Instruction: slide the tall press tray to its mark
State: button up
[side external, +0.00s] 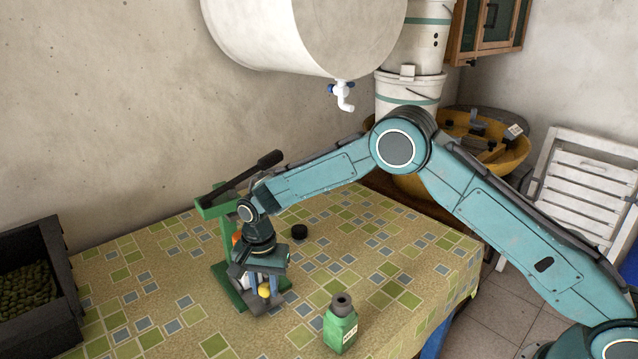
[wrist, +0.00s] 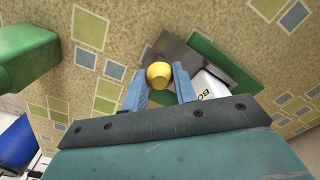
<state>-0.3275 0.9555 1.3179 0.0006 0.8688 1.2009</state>
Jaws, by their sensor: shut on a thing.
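The press (side external: 228,208) is green, with a long dark lever, and stands on the patterned table. A grey metal plate (wrist: 178,52), apparently the press tray, lies over a green base (wrist: 222,60) in the wrist view. A yellow knob (wrist: 159,74) rises from the plate; it also shows in the side view (side external: 264,291). My gripper (wrist: 158,78) is pointed down, with its blue fingers closed on the knob from both sides. In the side view my gripper (side external: 264,286) hides much of the tray. I cannot make out the mark.
A green bottle (side external: 341,328) with a dark cap stands near the table's front. A dark crate (side external: 62,262) of olives is at the left. A white labelled object (wrist: 207,88) is beside the right finger. The table's right side is clear.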

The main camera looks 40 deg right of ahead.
jog(key=shift+w+r, duration=0.1)
jog(key=shift+w, duration=0.45)
jog(key=shift+w+d, duration=0.1)
jog(key=shift+w, duration=0.7)
jog(key=o, duration=1)
jog(key=shift+o, duration=0.2)
notch_tip(320, 180, up, 14)
